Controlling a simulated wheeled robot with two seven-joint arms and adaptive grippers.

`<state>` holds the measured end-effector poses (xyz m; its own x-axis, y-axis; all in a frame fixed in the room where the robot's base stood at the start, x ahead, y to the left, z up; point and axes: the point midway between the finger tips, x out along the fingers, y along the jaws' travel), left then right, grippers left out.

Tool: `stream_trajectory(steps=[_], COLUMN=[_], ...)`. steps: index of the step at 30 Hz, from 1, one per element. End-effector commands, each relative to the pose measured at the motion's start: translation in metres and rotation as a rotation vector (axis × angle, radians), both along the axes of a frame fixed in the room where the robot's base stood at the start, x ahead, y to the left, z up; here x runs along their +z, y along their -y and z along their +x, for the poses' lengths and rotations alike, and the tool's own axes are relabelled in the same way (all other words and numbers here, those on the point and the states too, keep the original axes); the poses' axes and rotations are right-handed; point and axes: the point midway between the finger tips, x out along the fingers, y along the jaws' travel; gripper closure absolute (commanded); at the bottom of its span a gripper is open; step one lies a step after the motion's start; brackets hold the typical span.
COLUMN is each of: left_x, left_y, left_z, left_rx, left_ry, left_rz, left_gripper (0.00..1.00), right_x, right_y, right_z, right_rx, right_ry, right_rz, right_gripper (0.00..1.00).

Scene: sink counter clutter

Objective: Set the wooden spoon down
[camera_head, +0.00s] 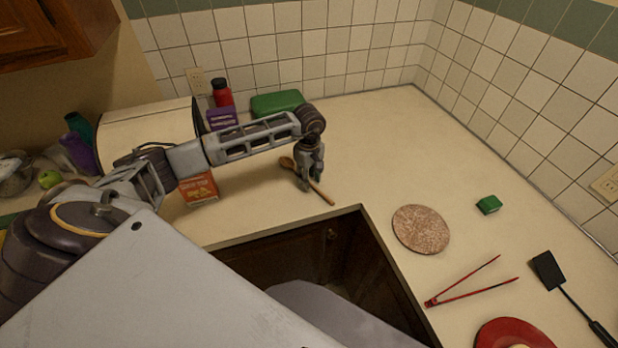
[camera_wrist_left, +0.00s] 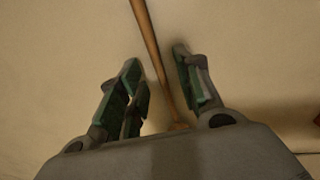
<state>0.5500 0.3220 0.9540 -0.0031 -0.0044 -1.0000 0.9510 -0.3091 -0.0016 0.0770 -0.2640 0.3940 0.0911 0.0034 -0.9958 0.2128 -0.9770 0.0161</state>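The wooden spoon (camera_head: 287,162) lies at a slant on the counter, its bowl toward the back left and its handle toward the front right. My left gripper (camera_head: 311,184) points down over the spoon's middle. In the left wrist view, the spoon's handle (camera_wrist_left: 149,40) runs between the two fingers of the gripper (camera_wrist_left: 155,60). The fingers are spread, with a gap visible on each side of the handle. The palm hides part of the spoon there. My right gripper is not in view.
An orange-red box (camera_head: 200,188) stands left of the spoon under my arm. The counter drops off at an opening in front. A round cork-like mat (camera_head: 421,229), red tongs (camera_head: 470,283), a green block (camera_head: 489,204) and a black spatula (camera_head: 547,269) lie right.

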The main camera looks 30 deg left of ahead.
Motion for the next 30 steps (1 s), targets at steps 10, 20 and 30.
stream_trajectory(steps=[10,20,30], left_x=[0.045,0.088,0.113], left_y=[-0.001,-0.001,-0.001], left_z=[0.001,0.001,0.001], left_rx=[0.0,0.001,0.0], left_ry=[0.005,0.004,0.002], left_rz=[0.002,0.001,-0.001], left_gripper=[0.66,0.66,0.66], right_x=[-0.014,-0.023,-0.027], right_y=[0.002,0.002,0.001], right_z=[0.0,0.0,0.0], right_rx=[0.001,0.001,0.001], right_ry=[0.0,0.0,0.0], right_rz=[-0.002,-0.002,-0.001], right_gripper=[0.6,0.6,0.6])
